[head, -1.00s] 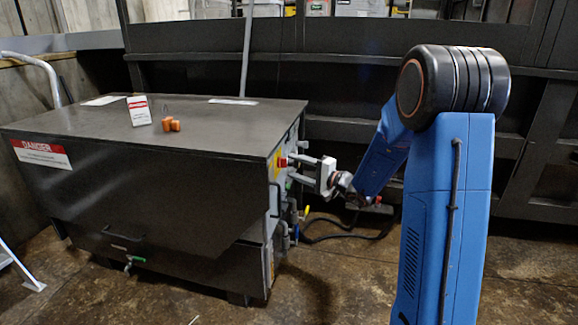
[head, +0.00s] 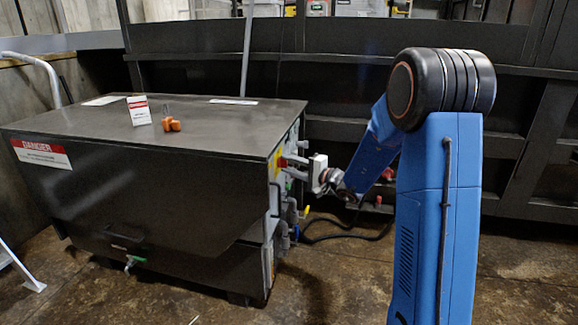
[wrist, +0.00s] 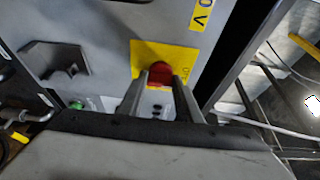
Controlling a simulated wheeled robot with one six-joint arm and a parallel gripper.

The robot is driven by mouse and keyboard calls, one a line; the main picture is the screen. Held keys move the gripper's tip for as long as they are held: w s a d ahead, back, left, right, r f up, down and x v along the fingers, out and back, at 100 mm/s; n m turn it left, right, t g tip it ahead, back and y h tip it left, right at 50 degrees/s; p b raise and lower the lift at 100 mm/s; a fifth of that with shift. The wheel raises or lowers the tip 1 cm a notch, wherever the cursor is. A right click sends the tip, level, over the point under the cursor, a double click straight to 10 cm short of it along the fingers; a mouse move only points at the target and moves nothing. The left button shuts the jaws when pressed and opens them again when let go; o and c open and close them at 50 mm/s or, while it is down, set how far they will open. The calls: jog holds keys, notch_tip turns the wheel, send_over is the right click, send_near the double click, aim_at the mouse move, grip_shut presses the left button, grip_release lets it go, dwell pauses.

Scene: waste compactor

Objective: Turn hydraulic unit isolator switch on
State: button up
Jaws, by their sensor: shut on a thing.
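The isolator switch is a red knob (wrist: 160,74) on a yellow plate (wrist: 187,60) in the wrist view. It sits on the grey side panel (wrist: 110,20) of the dark hydraulic unit (head: 150,190). My gripper (wrist: 159,82) is shut on the red knob, with one finger on each side of it. The switch's exact marking position is not readable.
Black cables (head: 350,236) lie on the floor behind my arm.

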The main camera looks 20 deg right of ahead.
jog(key=shift+w+d+r+m+g+y, duration=0.15)
jog(key=shift+m+g, duration=1.1)
jog(key=shift+m, duration=1)
jog(key=shift+w+r+m+g+y, duration=0.1)
jog(key=shift+m+g, duration=1.2)
jog(key=shift+m, duration=0.9)
jog(key=shift+w+d+r+m+g+y, duration=0.15)
jog(key=shift+m+g, duration=1.1)
jog(key=shift+m, duration=1)
jog(key=shift+s+a, duration=0.1)
jog(key=o, duration=1)
jog(key=shift+o, duration=0.2)
jog(key=v, duration=1.7)
jog(key=shift+d, duration=0.25)
